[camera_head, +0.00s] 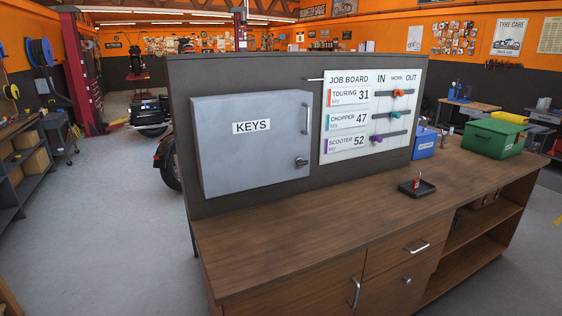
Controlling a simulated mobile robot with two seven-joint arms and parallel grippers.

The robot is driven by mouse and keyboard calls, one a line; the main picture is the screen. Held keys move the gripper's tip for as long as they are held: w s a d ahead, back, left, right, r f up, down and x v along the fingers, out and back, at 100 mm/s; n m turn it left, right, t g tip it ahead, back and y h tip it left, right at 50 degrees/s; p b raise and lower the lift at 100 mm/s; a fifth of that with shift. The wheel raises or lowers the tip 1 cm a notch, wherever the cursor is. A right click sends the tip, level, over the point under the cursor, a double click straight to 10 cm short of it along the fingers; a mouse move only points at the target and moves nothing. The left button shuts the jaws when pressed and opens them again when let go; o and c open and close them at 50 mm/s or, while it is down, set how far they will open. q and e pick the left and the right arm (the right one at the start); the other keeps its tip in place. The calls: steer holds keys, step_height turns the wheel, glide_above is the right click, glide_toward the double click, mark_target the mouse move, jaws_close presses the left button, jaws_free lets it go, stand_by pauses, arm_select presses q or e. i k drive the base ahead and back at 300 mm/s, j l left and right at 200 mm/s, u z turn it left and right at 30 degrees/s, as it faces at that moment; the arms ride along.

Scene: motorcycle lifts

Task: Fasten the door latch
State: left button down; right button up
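A grey key cabinet (238,165) labelled KEYS hangs on the dark back panel above the workbench, on the left. Its door looks closed, seen at an angle. A silver vertical handle (307,117) is near the door's upper right edge. A small dark and silver latch knob (301,162) sits at the lower right of the door, its lever pointing roughly sideways. Neither gripper shows in the head view.
The brown workbench (310,227) is mostly clear in front of the cabinet. A black tray (417,188) with a small red item, a green box (493,139) and a blue box (424,143) stand to the right. A job board (345,78) with coloured sliders is beside the cabinet.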

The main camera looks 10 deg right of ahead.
mark_target(299, 160)
steer(key=i+l, duration=0.1)
steer(key=l, duration=0.75)
steer(key=i+l, duration=0.1)
steer(key=l, duration=0.8)
steer(key=u, duration=1.35)
